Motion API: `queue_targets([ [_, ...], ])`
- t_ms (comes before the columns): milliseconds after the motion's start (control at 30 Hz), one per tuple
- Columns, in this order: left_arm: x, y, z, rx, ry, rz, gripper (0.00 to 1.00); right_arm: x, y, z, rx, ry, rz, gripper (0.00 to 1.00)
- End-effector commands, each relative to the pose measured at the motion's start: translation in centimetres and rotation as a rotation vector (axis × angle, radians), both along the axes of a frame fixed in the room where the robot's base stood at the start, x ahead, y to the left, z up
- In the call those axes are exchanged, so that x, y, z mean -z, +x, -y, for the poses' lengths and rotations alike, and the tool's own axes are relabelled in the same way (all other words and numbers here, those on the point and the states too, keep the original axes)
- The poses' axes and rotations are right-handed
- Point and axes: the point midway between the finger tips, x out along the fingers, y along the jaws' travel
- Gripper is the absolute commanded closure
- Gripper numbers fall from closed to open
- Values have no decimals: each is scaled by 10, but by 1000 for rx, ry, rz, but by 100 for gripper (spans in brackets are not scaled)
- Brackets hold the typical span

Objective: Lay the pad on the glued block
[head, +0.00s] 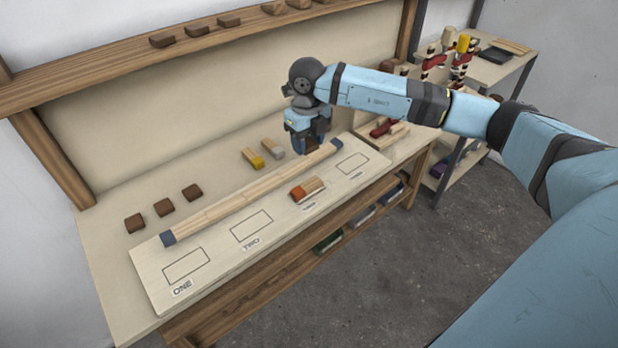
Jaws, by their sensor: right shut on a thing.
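My right gripper (309,141) points down over the back of the board, behind the long wooden strip. It is shut on a dark brown pad (313,145), which is mostly hidden by the fingers. A wooden block with an orange-red end (308,189) lies on the board in the third marked place, in front of and slightly below the gripper in the picture. I cannot make out glue on it. Three more dark brown pads (163,207) lie in a row on the bench at the left. My left gripper is not in view.
A long wooden strip (245,196) with dark blue ends lies along the board (215,253). Outlines ONE and TWO are empty. Blocks with yellow (256,162) and grey (274,149) ends lie behind it. Red clamps (434,62) stand at the right.

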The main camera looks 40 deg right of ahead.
Motion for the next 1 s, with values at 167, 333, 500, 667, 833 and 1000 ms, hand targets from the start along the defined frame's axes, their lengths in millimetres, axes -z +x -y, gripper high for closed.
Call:
queue_targets([
  [167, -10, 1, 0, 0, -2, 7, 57, 47, -1, -1, -1, 1, -4, 76],
  [333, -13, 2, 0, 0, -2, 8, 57, 77, 0, 0, 1, 1, -1, 76],
  [500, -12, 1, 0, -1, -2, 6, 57, 88, 0, -1, 1, 1, 1, 76],
  [667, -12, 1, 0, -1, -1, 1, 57, 108, -1, 0, 1, 1, -2, 76],
  [833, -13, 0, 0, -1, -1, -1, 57, 128, 0, -1, 1, 1, 0, 76],
  [1000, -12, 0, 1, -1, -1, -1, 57, 129, 0, 0, 1, 0, 1, 76],
])
